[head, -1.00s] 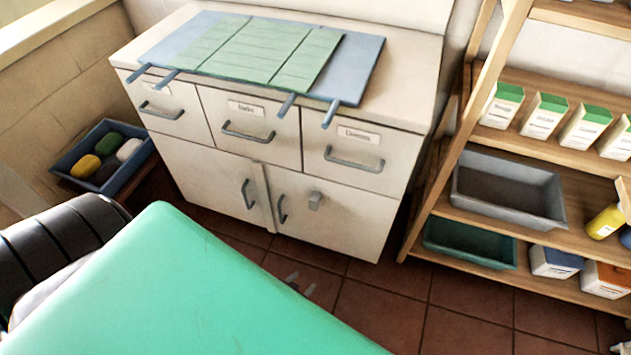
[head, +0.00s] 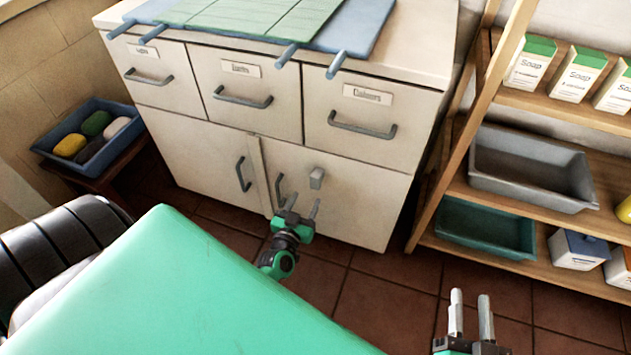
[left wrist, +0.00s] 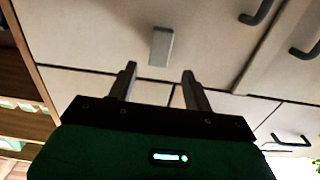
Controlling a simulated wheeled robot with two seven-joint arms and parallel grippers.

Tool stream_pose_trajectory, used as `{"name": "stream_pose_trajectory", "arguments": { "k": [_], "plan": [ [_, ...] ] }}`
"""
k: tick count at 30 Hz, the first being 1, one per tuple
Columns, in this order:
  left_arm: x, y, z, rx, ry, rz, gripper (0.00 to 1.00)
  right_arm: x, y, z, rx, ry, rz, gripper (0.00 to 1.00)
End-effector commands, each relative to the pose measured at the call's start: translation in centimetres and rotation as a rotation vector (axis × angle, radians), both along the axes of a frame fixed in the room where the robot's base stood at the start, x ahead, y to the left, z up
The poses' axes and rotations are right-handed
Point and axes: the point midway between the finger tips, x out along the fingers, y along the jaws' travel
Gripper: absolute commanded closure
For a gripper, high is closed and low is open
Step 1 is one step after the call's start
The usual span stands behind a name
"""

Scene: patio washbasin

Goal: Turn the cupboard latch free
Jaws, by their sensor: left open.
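The cupboard latch is a small grey block (head: 317,178) on the right-hand door (head: 345,215) of the white cabinet, just right of that door's handle (head: 279,190). The latch also shows in the left wrist view (left wrist: 161,46), beyond and roughly between my fingertips. My left gripper (head: 303,202) is open and empty, just below the latch and apart from it in the head view; its two fingers also show in the left wrist view (left wrist: 159,70). My right gripper (head: 471,298) is at the bottom right, fingers apart with nothing between them, well away from the cabinet.
The left door has its own handle (head: 243,174), and labelled drawers (head: 349,120) sit above. A wooden shelf rack (head: 455,175) with a grey tub (head: 530,170) stands at the right. A blue tray (head: 52,140) of soaps is at the left. The tiled floor (head: 385,295) is clear.

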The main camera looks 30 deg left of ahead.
Motion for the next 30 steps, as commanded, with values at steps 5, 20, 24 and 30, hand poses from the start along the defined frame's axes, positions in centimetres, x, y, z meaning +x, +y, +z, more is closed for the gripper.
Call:
{"name": "stream_pose_trajectory", "arguments": {
  "k": [5, 20, 24, 30],
  "plan": [
    [3.6, 0.8, -0.1, -0.001, -0.002, 0.000, 0.49, 1.0, -0.8, 2.6, 0.035, -0.147, -0.030, 0.64],
    [8.9, 2.1, -0.1, 0.000, 0.002, -0.001, 0.49, 1.3, -2.3, 7.9, 0.100, -0.416, -0.076, 0.64],
    [8.9, 2.1, -0.1, 0.000, 0.002, -0.001, 0.49, 1.3, -2.3, 8.0, 0.101, -0.422, -0.077, 0.64],
    [8.9, 2.1, -0.1, 0.000, 0.002, -0.001, 0.63, 1.3, -2.3, 8.0, 0.100, -0.420, -0.077, 0.64]
  ]
}}
